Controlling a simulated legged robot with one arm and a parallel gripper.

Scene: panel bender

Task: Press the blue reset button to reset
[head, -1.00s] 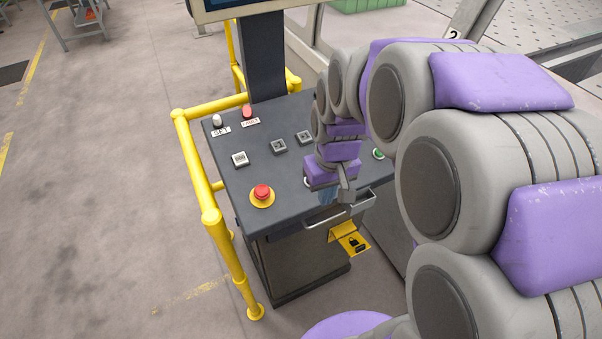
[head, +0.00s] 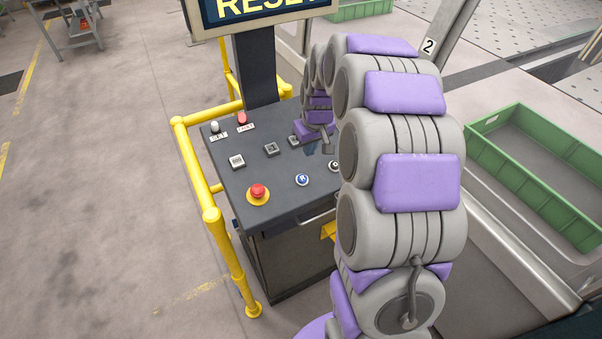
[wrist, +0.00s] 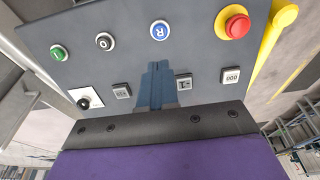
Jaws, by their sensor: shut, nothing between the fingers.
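The blue reset button (head: 302,180), marked R in a pale ring, sits on the dark sloped console top (head: 228,183) near its front edge. In the wrist view the blue button (wrist: 159,30) lies beyond my fingertips, with a visible gap between. My gripper (wrist: 158,68) is shut and empty, its bluish fingers together over the panel. In the head view my gripper (head: 318,149) hovers toward the back of the console, behind the blue button and apart from it; its tips are partly obscured. The screen (head: 262,8) shows yellow letters reading "RESE", cut off by the frame.
A red emergency stop (head: 258,192) sits left of the blue button. Black (wrist: 104,41) and green (wrist: 59,53) buttons lie on its other side. A red lamp (head: 242,117) and white lamp (head: 214,127) stand behind. A yellow rail (head: 196,170) borders the console; a green crate (head: 545,195) is at right.

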